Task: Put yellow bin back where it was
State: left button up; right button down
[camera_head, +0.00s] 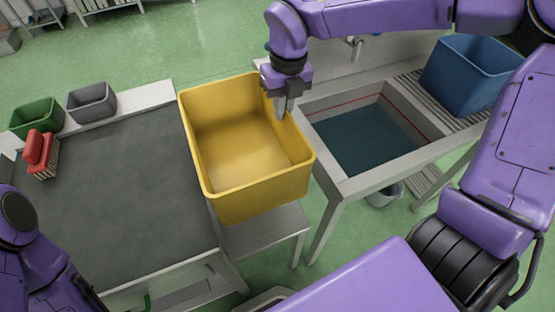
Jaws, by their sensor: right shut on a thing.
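The yellow bin (255,206) is large, open-topped and empty, and sits upright in the middle of the view. It overlaps the right edge of the grey-topped table and shows above a small low stand (265,236); I cannot tell whether its base touches the stand. My right gripper (281,112) points down at the bin's right rear rim and is shut on that rim. My left arm shows at the lower left, but its gripper is out of view.
A sink (362,140) with a metal frame stands right of the bin, with a blue bin (468,78) on its ribbed drainboard. The grey table (120,190) at left is mostly clear. A green bin (36,117), a grey bin (91,101) and a red-handled brush (40,155) are at its far left.

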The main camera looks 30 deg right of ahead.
aim_at(285, 127)
notch_tip(285, 127, down, 18)
jog(key=shift+f+b, duration=0.2)
jog(key=shift+b, duration=0.1)
jog(key=shift+f, duration=0.15)
jog(key=c, duration=1.2)
grip_release()
jog(key=shift+c, duration=0.2)
jog(key=r, duration=1.2)
jog(key=shift+d+r+p, duration=0.2)
jog(key=shift+d+p, duration=0.15)
